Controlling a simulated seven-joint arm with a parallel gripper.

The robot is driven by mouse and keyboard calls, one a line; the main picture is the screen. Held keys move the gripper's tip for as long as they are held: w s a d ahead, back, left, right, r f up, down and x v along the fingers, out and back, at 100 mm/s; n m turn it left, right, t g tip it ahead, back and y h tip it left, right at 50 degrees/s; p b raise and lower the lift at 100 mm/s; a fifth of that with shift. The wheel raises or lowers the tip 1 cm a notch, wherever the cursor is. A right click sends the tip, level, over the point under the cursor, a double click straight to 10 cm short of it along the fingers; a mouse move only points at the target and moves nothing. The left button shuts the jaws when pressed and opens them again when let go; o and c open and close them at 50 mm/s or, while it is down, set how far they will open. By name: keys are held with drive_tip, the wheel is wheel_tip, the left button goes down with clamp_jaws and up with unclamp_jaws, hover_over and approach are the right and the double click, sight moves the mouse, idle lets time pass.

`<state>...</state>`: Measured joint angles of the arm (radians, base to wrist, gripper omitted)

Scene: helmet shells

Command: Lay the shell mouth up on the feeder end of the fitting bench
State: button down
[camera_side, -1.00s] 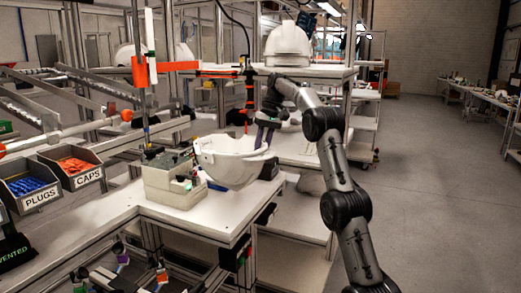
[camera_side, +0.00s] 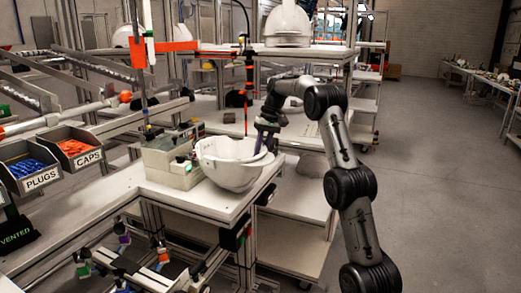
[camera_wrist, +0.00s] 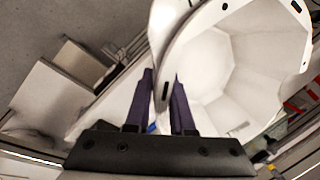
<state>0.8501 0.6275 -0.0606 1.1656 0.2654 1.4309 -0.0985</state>
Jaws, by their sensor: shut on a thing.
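The white helmet shell (camera_side: 228,172) is at the right end of the fitting bench (camera_side: 205,200), mouth up, with its opening slightly tilted in the side view. Its underside is at or very near the bench top; I cannot tell if it bears fully on it. My gripper (camera_side: 266,137) is shut on the shell's rim at the right side. In the wrist view, the two dark fingers (camera_wrist: 161,100) straddle the rim, and the shell's pale hollow inside (camera_wrist: 245,70) shows to the right. The finger pads' contact is partly hidden.
A grey-beige box fixture (camera_side: 170,163) stands just left of the shell. Bins of plugs (camera_side: 30,172) and caps (camera_side: 76,150) are at the far left. Another white shell (camera_side: 288,22) sits on a shelf behind. An orange-black hanging tool (camera_side: 248,85) is behind the shell.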

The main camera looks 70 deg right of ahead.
idle(0.3)
drive_tip(key=c, duration=0.7)
unclamp_jaws()
drive_tip(key=shift+f, duration=0.1)
drive_tip(key=v, duration=1.2)
